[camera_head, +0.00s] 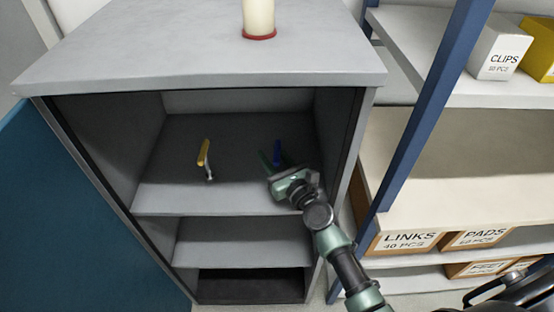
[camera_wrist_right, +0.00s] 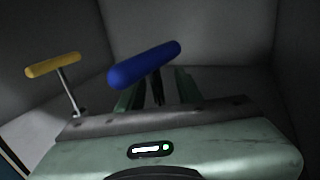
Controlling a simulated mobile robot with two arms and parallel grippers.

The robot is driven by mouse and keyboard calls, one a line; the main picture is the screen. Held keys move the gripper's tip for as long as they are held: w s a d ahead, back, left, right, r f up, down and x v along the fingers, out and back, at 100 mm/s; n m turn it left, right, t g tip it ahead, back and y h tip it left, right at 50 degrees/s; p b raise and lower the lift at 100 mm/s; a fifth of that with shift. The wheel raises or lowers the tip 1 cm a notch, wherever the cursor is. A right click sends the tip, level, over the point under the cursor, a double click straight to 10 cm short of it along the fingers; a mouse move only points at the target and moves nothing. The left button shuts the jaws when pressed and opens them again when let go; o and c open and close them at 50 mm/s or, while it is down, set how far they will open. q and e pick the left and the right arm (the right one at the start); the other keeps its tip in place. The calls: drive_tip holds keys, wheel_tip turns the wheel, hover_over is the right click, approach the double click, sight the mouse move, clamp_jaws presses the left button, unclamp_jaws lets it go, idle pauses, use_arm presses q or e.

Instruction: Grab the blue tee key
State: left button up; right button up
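The blue tee key (camera_head: 277,150) stands on the upper inner shelf of the grey cabinet, toward the right. In the right wrist view, its thick blue handle (camera_wrist_right: 145,65) shows above my fingers, with a dark stem below it. My right gripper (camera_head: 272,162) reaches into the cabinet at the key. Its green fingers (camera_wrist_right: 158,90) are apart, and the stem shows between them. I cannot tell whether either finger touches it. A yellow tee key (camera_head: 203,153) stands to the left on the same shelf; it also shows in the right wrist view (camera_wrist_right: 53,65). My left gripper is not in view.
The grey cabinet (camera_head: 130,65) has side walls and a top close around my right arm. A cream cylinder (camera_head: 259,18) with a red base stands on top. A blue-posted rack (camera_head: 425,110) with labelled boxes is at the right. Bare shelf lies between the keys.

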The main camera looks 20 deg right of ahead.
clamp_jaws()
idle(1.4)
